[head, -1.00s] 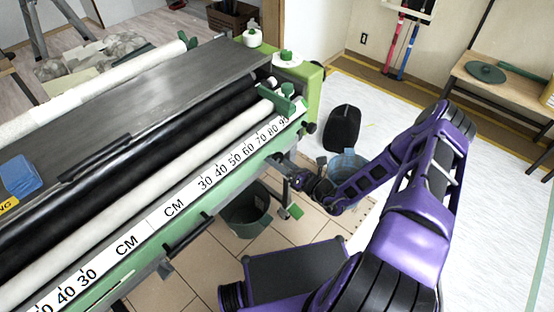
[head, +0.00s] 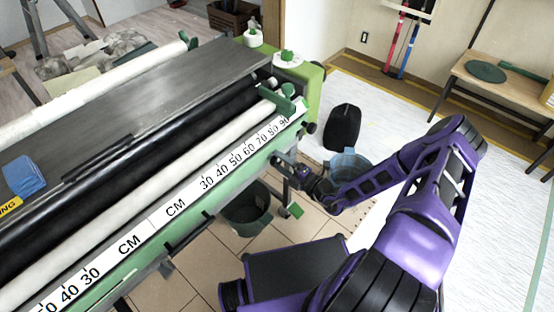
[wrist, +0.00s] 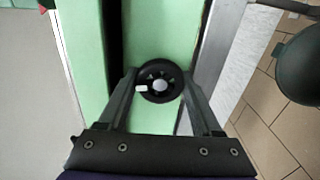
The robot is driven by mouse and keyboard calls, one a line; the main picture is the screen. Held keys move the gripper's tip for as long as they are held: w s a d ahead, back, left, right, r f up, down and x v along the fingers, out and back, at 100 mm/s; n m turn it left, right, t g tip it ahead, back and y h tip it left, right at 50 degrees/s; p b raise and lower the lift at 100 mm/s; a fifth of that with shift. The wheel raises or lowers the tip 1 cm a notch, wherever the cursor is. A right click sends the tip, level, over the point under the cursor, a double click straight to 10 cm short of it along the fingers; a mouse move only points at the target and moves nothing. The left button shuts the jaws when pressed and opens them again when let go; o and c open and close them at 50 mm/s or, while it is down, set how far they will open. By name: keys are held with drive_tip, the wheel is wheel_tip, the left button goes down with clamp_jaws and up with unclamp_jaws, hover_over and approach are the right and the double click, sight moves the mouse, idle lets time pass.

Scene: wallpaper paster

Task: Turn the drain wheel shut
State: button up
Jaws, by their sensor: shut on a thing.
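The drain wheel (wrist: 160,76) is a small black spoked handwheel with a light hub and a white knob at its left. It sits against the green side of the pasting machine in the wrist view. My gripper (wrist: 159,84) has one finger on each side of the wheel and is shut on its rim. In the head view my gripper (head: 281,163) is at the machine's front green rail, below the right end of the centimetre scale. The wheel is too small and covered there to make out.
The pasting machine (head: 130,262) with its rollers fills the left. A dark bucket (head: 246,222) stands on the tiles under it. A bluish bucket (head: 348,168) and a black object (head: 342,127) stand near my arm. A wooden table (head: 478,68) is at the far right.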

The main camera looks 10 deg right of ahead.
drive_tip(key=shift+m, duration=1.1)
drive_tip(key=o, duration=1.4)
drive_tip(key=shift+c, duration=0.2)
drive_tip(key=v, duration=1.7)
drive_tip(key=shift+s, duration=0.15)
drive_tip(key=shift+d, duration=0.1)
